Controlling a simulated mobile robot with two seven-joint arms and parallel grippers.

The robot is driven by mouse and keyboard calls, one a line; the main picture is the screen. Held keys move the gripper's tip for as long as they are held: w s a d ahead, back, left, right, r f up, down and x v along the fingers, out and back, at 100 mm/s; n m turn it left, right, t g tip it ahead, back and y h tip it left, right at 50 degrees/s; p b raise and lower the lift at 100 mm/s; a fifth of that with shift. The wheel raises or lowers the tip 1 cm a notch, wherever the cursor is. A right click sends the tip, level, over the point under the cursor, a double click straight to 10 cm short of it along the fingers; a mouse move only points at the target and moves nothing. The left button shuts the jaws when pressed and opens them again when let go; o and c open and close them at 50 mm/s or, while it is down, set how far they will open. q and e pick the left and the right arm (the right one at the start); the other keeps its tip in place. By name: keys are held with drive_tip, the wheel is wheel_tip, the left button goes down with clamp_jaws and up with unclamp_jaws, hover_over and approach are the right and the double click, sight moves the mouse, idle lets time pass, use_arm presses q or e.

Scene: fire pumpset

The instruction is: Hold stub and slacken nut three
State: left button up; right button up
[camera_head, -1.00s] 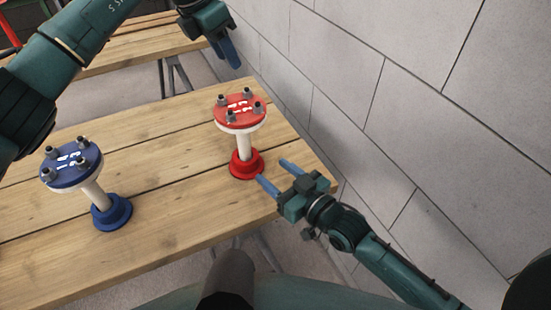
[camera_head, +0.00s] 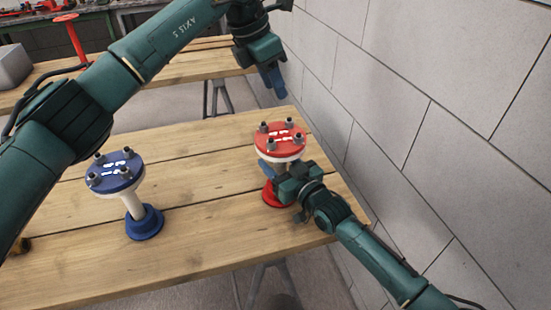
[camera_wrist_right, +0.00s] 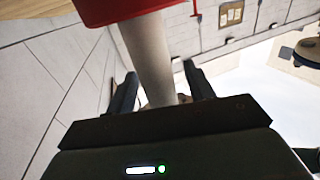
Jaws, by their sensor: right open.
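The red-topped stub (camera_head: 280,140) stands upright on the bench, with a white pipe and a red foot. Its red flange carries several grey nuts and white numerals too small to read surely, so I cannot tell which is nut three. My right gripper (camera_head: 283,172) is at the pipe below the flange and hides most of it. In the right wrist view the white pipe (camera_wrist_right: 150,58) runs between the two open fingers of that gripper (camera_wrist_right: 160,82), with gaps beside it. My left gripper (camera_head: 272,84) hangs pointing down, behind and above the red stub; its fingers look close together.
A similar blue-topped stub (camera_head: 117,172) stands on the wooden bench (camera_head: 205,235) to the left. A grey block wall (camera_head: 420,120) runs close along the right. A second bench (camera_head: 180,67) lies behind, across a gap. Bare planks lie between the stubs.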

drive_tip(key=shift+w+a, duration=0.35)
drive_tip(key=shift+w, duration=0.15)
drive_tip(key=shift+c, duration=0.4)
clamp_jaws()
idle(0.5)
